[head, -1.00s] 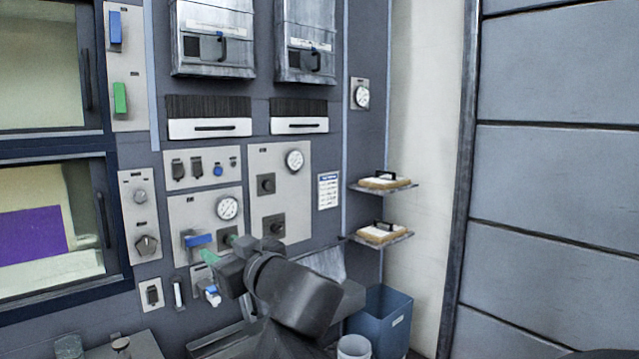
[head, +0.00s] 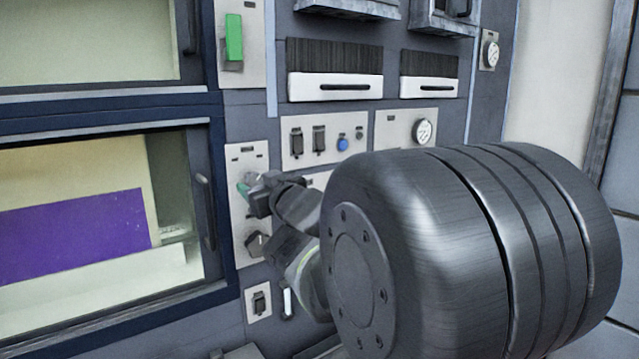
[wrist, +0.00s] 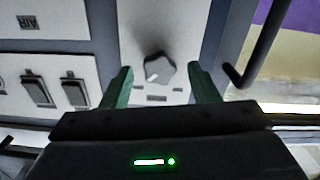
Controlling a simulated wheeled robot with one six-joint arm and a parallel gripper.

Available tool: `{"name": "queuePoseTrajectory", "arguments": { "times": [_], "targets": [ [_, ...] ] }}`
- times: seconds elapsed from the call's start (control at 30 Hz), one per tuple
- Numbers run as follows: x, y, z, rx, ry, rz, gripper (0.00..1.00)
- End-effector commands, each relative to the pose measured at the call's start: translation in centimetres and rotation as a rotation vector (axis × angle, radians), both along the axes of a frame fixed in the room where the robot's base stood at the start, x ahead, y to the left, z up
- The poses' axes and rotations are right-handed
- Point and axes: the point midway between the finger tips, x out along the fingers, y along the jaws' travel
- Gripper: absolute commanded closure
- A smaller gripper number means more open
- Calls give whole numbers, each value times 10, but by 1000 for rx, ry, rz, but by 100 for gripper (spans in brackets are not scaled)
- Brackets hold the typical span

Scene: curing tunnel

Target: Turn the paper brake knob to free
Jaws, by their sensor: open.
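A grey lobed knob (wrist: 158,68) with a white pointer mark sits on a pale panel in the wrist view, which looks upside down. My gripper (wrist: 161,72) is open, its two green fingers apart on either side of the knob in the picture. I cannot tell whether they touch it or are short of it. In the head view my gripper (head: 245,187) is at the upper part of the narrow knob panel (head: 234,155) and mostly hides the upper knob. A darker knob (head: 256,243) shows lower on that panel. The small labels are too blurred to read.
An oven-like window (head: 75,235) with a vertical handle (head: 205,212) lies just left of the panel. The handle (wrist: 262,50) is close to one finger in the wrist view. A switch panel (head: 300,160) stands at right. My arm blocks the lower right.

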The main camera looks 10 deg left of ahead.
Motion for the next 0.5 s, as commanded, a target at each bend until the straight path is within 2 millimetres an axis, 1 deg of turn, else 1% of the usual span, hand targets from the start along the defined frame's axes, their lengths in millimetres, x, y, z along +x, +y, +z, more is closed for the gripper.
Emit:
{"name": "queuePoseTrajectory", "arguments": {
  "times": [0.17,0.43,0.47,0.5],
  "targets": [
    [7,8,0,-1,0,0,45],
    [8,9,0,-1,1,0,45],
    [8,9,0,-1,1,0,47],
    [8,9,0,-1,1,0,55]
  ]
}}
